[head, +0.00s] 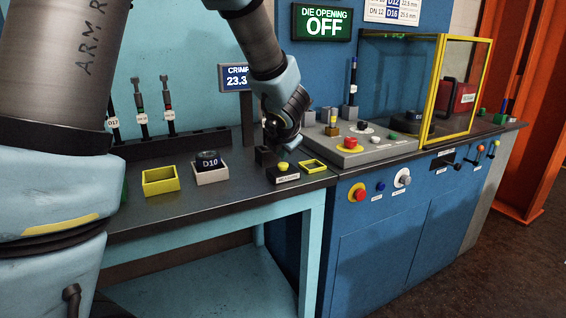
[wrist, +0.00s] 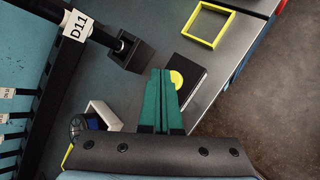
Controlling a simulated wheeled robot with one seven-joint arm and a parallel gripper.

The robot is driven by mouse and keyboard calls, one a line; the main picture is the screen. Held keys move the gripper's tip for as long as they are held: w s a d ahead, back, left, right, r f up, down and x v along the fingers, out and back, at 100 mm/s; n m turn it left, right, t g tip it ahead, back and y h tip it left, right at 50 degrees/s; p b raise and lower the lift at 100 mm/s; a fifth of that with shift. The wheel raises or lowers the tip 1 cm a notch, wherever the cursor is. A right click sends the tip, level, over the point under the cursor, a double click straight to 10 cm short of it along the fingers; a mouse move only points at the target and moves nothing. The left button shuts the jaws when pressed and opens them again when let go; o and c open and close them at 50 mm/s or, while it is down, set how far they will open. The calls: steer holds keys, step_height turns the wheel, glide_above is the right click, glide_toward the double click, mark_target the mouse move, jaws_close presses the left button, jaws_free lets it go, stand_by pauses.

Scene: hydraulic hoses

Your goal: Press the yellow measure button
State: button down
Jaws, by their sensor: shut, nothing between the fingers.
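The yellow measure button (head: 283,166) sits on a small black box (head: 284,177) with a white label, near the right front of the table. In the wrist view the yellow button (wrist: 177,79) shows partly, on its black box (wrist: 192,86), with the green fingertips covering its left part. My gripper (wrist: 161,72) is shut and empty, its fingers pointing over the box. In the head view my wrist is just above and behind the button, and the fingertips are hard to make out there. Whether they touch the button, I cannot tell.
A yellow square frame (head: 313,166) lies right of the button box. A dark block (head: 265,156) stands close behind it. A white tray with a black D10 die (head: 208,160) and a yellow tray (head: 160,181) are to the left. A display (head: 237,77) reads CRIMP 23.3, partly hidden.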

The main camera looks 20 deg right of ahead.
mark_target(282, 166)
step_height(282, 166, up, 5)
steer(key=p, duration=0.5)
steer(key=shift+r, duration=0.1)
stand_by(0.4)
stand_by(0.3)
